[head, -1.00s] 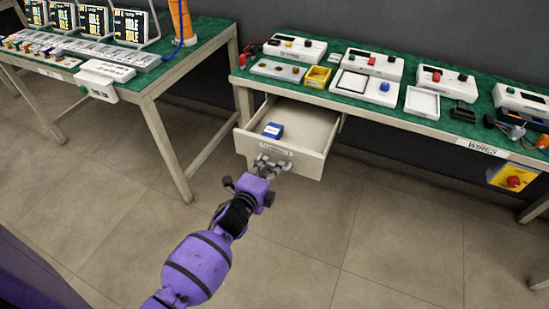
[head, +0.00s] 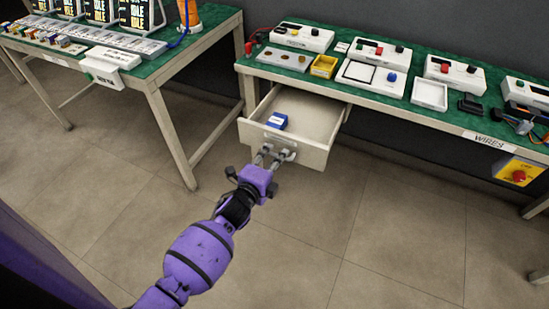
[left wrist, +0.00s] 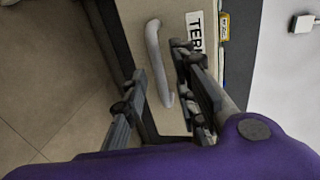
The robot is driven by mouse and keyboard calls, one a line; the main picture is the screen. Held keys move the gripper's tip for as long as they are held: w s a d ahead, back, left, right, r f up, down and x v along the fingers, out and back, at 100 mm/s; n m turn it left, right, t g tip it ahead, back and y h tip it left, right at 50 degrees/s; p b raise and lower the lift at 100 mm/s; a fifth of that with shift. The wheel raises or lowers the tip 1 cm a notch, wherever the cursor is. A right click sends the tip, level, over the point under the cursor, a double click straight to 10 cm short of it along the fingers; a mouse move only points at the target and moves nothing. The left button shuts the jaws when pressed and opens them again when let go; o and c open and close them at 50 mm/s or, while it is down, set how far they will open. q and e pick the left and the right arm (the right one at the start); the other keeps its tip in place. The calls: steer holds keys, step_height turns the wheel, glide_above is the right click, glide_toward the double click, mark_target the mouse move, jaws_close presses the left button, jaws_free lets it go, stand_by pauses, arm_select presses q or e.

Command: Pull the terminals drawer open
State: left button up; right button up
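The terminals drawer (head: 312,158) stands pulled out from under the right-hand bench. A small blue box (head: 276,121) lies inside it. In the left wrist view its front carries a label (left wrist: 195,35), partly hidden by a finger, of which "TER" can be read. A pale bar handle (left wrist: 157,60) shows beside the label. My left gripper (head: 273,156) is at the drawer front. In the left wrist view its fingers are apart, one on each side of the handle, with gaps visible between fingers and handle. My right gripper is not in view.
Another bench (head: 196,38) stands at the left. The floor in front of the drawer is clear.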

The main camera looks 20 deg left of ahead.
arm_select(q)
steer(key=v, duration=1.1)
steer(key=shift+s, duration=0.35)
